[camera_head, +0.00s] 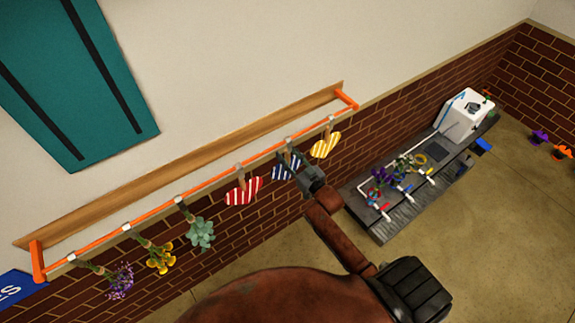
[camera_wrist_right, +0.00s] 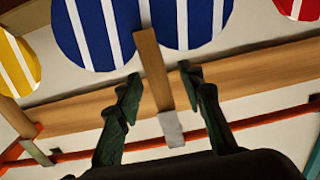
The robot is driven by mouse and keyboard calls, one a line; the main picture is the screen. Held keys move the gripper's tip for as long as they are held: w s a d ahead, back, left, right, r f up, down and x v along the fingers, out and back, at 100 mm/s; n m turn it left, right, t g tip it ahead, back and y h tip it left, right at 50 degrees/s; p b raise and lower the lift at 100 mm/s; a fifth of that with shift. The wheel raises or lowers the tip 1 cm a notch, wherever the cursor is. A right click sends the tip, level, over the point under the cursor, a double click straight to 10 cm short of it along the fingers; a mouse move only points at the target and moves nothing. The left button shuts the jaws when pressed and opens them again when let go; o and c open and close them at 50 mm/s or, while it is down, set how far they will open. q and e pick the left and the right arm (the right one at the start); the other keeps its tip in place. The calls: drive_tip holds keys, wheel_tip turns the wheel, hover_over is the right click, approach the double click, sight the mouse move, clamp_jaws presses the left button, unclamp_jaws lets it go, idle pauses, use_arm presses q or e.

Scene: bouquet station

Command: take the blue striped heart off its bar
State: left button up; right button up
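The blue and white striped heart (camera_head: 284,168) hangs from the orange bar (camera_head: 213,179) on the wall, between a red striped and a yellow striped heart. In the right wrist view the blue heart (camera_wrist_right: 92,30) is close, with a wooden strip (camera_wrist_right: 151,65) running from it to a grey clip (camera_wrist_right: 171,129) at the bar. My right gripper (camera_wrist_right: 160,80) is open. Its two dark fingers stand on either side of the wooden strip, with gaps showing on both sides. In the head view my right gripper (camera_head: 306,177) covers part of the heart. My left gripper is not in view.
The red striped heart (camera_head: 243,191) and yellow striped heart (camera_head: 326,145) hang close on either side. Several flower bunches, one with yellow blooms (camera_head: 160,258), hang further left. A wooden rail (camera_head: 190,165) runs behind the bar. A dark bench (camera_head: 400,212) stands low at right.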

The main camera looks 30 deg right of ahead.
clamp_jaws()
idle(0.3)
idle(0.3)
